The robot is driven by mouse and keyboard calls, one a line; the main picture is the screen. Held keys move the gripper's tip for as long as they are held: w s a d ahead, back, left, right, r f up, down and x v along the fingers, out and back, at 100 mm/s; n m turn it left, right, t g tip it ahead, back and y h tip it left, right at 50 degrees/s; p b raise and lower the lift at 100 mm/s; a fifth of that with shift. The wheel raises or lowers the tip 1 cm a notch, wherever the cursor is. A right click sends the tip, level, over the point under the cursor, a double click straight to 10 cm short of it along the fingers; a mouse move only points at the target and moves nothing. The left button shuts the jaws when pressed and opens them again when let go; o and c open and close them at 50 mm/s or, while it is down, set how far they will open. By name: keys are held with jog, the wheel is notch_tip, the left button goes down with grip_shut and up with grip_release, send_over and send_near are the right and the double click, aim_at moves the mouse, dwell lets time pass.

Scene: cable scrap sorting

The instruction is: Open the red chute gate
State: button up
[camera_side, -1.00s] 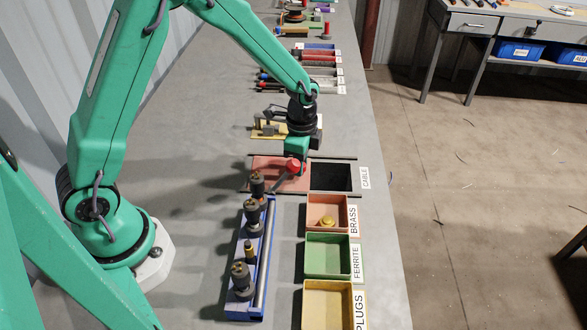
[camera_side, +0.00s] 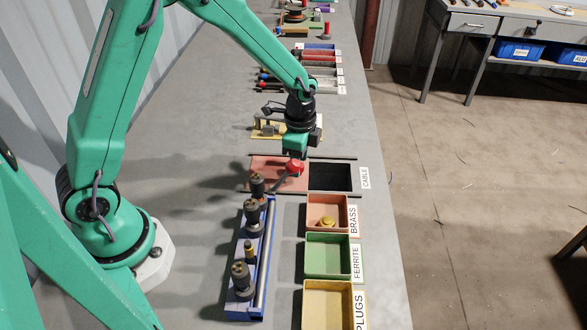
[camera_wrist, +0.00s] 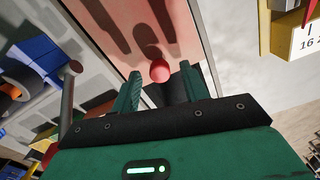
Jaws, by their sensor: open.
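The red chute gate (camera_side: 262,171) is a flat, pale red plate lying left of the dark chute opening (camera_side: 330,177), which is labelled CABLE and shows uncovered. The gate's round red knob (camera_side: 294,167) stands on a tilted stem near the plate's right side. My gripper (camera_side: 296,152) is just above the knob, pointing down. In the wrist view, my gripper's green fingers (camera_wrist: 160,72) are spread apart, with the red knob (camera_wrist: 159,71) seen between them and nothing gripped. The plate (camera_wrist: 118,14) also shows beyond the fingers.
A blue rack (camera_side: 262,285) with upright dark plugs stands in front of the gate. Bins labelled BRASS (camera_side: 341,212), FERRITE (camera_side: 327,262) and PLUGS (camera_side: 328,312) line the right edge. A yellow fixture (camera_side: 262,130) lies behind my gripper.

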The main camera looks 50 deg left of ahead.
notch_tip(320, 180, up, 7)
jog(key=shift+f, duration=0.2)
jog(key=shift+r, duration=0.2)
dwell(0.4)
jog(key=shift+s+r, duration=0.1)
jog(key=shift+r, duration=0.15)
jog(key=s+a+r+n+t, duration=0.2)
jog(key=s+r+n, duration=0.4)
jog(key=s, duration=0.4)
jog(key=s+a+r+n+t, duration=0.2)
jog(key=s+r+n+t, duration=0.1)
jog(key=s+r+n, duration=0.3)
jog(key=s+r, duration=0.2)
jog(key=s, duration=0.1)
jog(key=shift+s+r+t, duration=0.3)
jog(key=shift+s+r, duration=0.05)
jog(key=shift+r, duration=0.05)
jog(key=shift+o, duration=0.4)
